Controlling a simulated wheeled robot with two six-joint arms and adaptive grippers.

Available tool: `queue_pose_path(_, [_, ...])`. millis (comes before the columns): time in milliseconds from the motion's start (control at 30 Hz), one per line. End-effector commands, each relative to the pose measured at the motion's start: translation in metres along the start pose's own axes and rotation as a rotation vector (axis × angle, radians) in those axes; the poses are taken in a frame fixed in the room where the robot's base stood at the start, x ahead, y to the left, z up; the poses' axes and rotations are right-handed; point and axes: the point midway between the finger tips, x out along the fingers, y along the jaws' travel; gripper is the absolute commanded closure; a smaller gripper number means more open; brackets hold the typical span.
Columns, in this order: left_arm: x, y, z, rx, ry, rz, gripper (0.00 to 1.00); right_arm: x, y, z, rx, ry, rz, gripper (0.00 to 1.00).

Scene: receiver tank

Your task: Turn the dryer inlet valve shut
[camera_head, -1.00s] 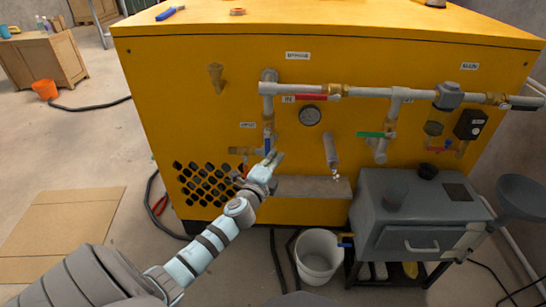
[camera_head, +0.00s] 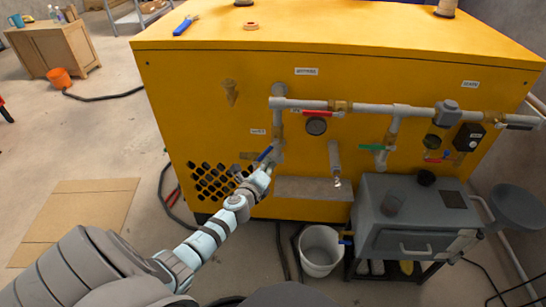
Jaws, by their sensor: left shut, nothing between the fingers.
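A vertical pipe (camera_head: 278,126) on the yellow cabinet (camera_head: 400,68) has a valve with a blue lever handle (camera_head: 264,154). The lever slants down to the left, away from the line of the pipe. A small label (camera_head: 258,132) sits left of it; its print is too small to read surely. My left gripper (camera_head: 262,170) is shut and empty, just below and beside the blue lever. I cannot tell whether it touches the lever. The fingertips and the lower valve fittings overlap in view. My right gripper is not in view.
A grey spout (camera_head: 335,158) hangs to the right. A white bucket (camera_head: 321,251) and a grey metal box (camera_head: 420,215) stand below right. Cardboard (camera_head: 80,220) lies left.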

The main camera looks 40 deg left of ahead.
Motion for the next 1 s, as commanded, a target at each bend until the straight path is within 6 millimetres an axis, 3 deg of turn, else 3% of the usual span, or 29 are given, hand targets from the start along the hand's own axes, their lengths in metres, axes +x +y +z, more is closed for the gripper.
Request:
queue_pose_path(33, [-0.002, -0.005, 0.008, 0.038, -0.001, 0.015, 1.00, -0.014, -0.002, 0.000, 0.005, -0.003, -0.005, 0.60])
queue_pose_path(500, [-0.014, -0.001, 0.042, 0.458, -0.002, 0.161, 1.00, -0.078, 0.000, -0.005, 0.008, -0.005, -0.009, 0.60])
queue_pose_path(900, [-0.021, -0.006, 0.062, 0.755, -0.002, 0.263, 1.00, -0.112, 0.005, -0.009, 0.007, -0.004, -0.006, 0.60])
queue_pose_path(1000, [-0.022, -0.007, 0.066, 0.755, -0.002, 0.264, 1.00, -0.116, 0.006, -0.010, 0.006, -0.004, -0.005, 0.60])
